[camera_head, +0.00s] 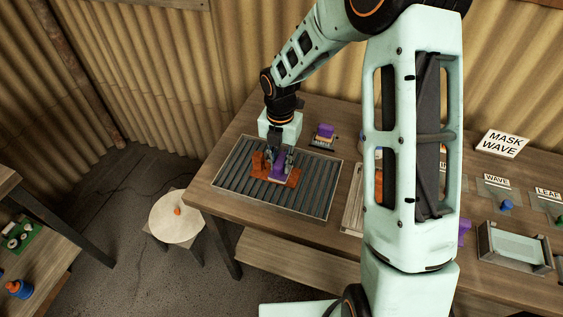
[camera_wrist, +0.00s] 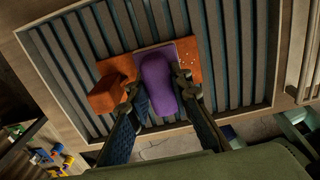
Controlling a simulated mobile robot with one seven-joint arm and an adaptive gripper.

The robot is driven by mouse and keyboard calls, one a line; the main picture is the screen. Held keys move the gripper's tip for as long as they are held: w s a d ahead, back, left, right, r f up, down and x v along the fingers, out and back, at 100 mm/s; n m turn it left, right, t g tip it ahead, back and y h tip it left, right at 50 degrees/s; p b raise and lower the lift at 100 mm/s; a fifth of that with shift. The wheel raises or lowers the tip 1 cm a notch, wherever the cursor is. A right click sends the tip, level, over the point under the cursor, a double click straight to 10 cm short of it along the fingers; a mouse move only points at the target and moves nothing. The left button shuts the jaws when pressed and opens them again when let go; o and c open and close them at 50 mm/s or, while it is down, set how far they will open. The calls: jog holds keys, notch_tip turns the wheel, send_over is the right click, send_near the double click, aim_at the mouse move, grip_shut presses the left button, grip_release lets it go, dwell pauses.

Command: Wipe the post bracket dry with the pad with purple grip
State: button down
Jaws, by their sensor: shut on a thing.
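The orange post bracket (camera_head: 293,179) lies on the slatted grate, with a flat plate and a raised block at its left end. It also shows in the wrist view (camera_wrist: 108,95). Small pale spots, perhaps droplets, show on the plate's right part in the wrist view. The pad with purple grip (camera_wrist: 160,80) is over the middle of the plate; whether it touches cannot be told. My gripper (camera_wrist: 160,99) is shut on the purple grip, one finger on each side. In the head view my gripper (camera_head: 278,159) points down over the bracket. The pad's underside is hidden.
The slatted grate (camera_head: 232,187) has a raised rim. Another purple-handled tool (camera_head: 325,131) lies behind it. My arm hides the table's middle. A clear-sided tray (camera_head: 516,247), a wave card (camera_head: 497,181) and a sign (camera_head: 502,143) are at right. A round-topped stool (camera_head: 177,222) stands at left.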

jog(key=shift+d, duration=0.1)
jog(key=shift+s+d+p, duration=0.15)
jog(key=shift+s+d, duration=0.1)
jog(key=shift+d, duration=0.25)
jog(key=shift+s+d+p, duration=0.15)
jog(key=shift+s+d, duration=0.05)
jog(key=shift+d, duration=0.25)
jog(key=shift+s+d, duration=0.1)
jog(key=shift+d, duration=0.1)
jog(key=shift+w+a, duration=0.25)
jog(key=shift+a, duration=0.3)
jog(key=shift+w+a, duration=0.2)
jog(key=shift+a, duration=0.3)
